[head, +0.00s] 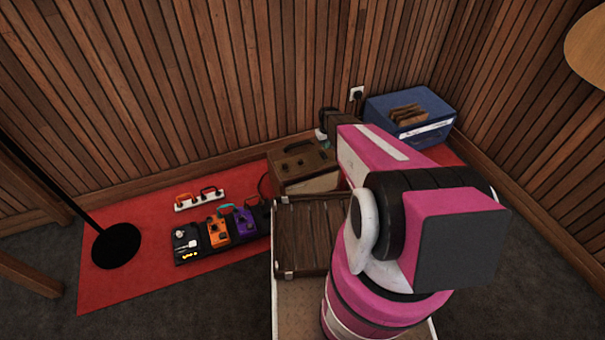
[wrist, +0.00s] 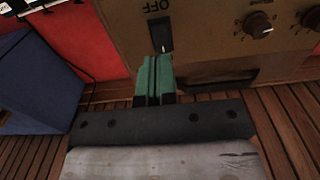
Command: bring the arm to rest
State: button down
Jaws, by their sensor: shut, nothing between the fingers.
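My gripper (wrist: 157,66) is shut, its two green fingers pressed together with nothing between them. In the wrist view its tips are close to the small black switch (wrist: 161,36) on the brown amplifier's panel (wrist: 208,50). I cannot tell whether they touch it. The letters OFF are beside the switch. In the head view my pink arm (head: 375,240) reaches forward from the lower right, bent, over the floor. The brown amplifier (head: 298,165) stands at the back, left of the arm.
A blue box (head: 412,112) stands in the corner, right of the arm. Several pedals (head: 218,233) and a white power strip (head: 199,199) lie on the red mat (head: 135,280). A dark wooden case (head: 309,240) is nearer. A black stand base (head: 116,246) is at left. Slatted walls close the back.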

jog(key=shift+r, duration=0.6)
jog(key=shift+s+r, duration=0.1)
jog(key=s+r+m, duration=0.3)
jog(key=s+r, duration=1.8)
jog(key=r, duration=0.1)
jog(key=shift+r+m, duration=0.3)
jog(key=shift+r, duration=0.05)
